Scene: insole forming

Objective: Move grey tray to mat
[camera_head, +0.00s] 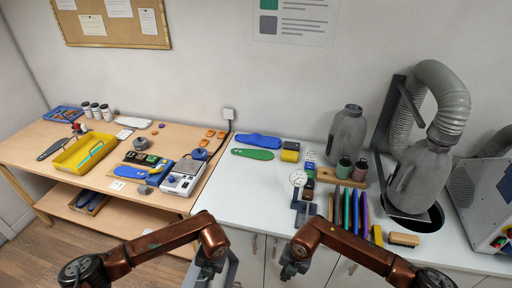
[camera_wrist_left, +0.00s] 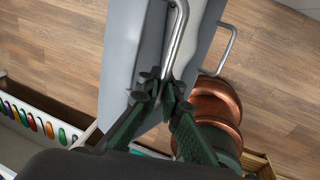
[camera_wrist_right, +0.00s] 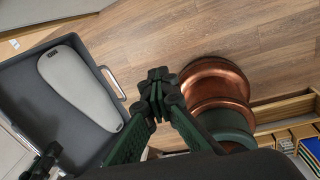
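The grey tray (camera_wrist_right: 65,105) shows in the right wrist view with a light grey insole (camera_wrist_right: 80,85) lying in it and a metal handle at its side. In the left wrist view the tray (camera_wrist_left: 122,50) hangs tilted over the floor, and my left gripper (camera_wrist_left: 160,92) is shut on one of its handles (camera_wrist_left: 178,40). In the head view only a grey part of it shows beside my left gripper (camera_head: 207,268), low at the table's front. My right gripper (camera_head: 287,270) is shut and empty, apart from the tray; its fingertips meet in the right wrist view (camera_wrist_right: 160,82). I cannot make out the mat.
The white worktop (camera_head: 250,200) holds a blue insole (camera_head: 258,141), a green insole (camera_head: 252,154), a gauge, colored upright pieces and grey canisters. The wooden table (camera_head: 30,140) at left carries a yellow tray (camera_head: 85,150) and a scale (camera_head: 182,178). The worktop's front left is clear.

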